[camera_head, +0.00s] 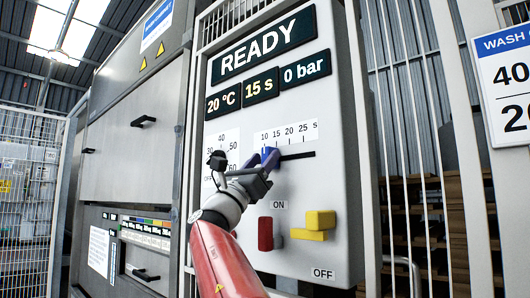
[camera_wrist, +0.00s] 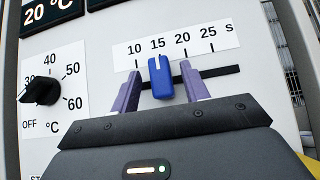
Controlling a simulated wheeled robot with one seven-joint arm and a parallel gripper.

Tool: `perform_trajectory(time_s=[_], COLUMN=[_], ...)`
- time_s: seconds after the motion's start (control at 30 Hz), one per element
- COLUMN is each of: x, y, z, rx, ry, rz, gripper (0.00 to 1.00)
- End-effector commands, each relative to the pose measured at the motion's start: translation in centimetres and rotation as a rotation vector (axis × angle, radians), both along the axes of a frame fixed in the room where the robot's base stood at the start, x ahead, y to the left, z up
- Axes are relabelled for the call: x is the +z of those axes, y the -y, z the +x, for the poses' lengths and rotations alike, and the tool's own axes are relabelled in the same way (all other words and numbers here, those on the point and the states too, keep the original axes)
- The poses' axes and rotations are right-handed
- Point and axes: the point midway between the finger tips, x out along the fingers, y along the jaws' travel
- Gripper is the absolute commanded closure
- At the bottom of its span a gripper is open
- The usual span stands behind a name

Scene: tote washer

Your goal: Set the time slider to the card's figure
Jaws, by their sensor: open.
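The time slider's blue knob (camera_head: 269,157) sits on a dark horizontal slot under a scale marked 10, 15, 20 and 25 s. In the wrist view the knob (camera_wrist: 161,80) and its white line stand at about the 15 mark. My gripper (camera_head: 263,160) is open at the slider. In the wrist view its purple fingers (camera_wrist: 161,72) stand on either side of the knob, with a gap on each side. The wash card (camera_head: 506,80) at the right shows "40" above "20", cut off by the picture edge, so its units are hidden.
The display (camera_head: 265,45) reads READY, 20 °C, 15 s and 0 bar. A black temperature dial (camera_wrist: 40,91) is left of the slider. Below are a red switch (camera_head: 265,234) and a yellow handle (camera_head: 320,221) near "OFF". Fence bars stand right of the panel.

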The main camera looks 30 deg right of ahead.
Motion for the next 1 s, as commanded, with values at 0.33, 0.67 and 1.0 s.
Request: perform_trajectory(time_s=[0.33, 0.67, 1.0], x=[0.83, 0.83, 0.76], y=[0.85, 0.82, 0.90], z=[0.34, 0.32, 0.06], rx=[0.001, 0.001, 0.001], ry=[-0.001, 0.000, 0.001], rz=[0.000, 0.000, 0.000], gripper=[0.55, 0.87, 1.00])
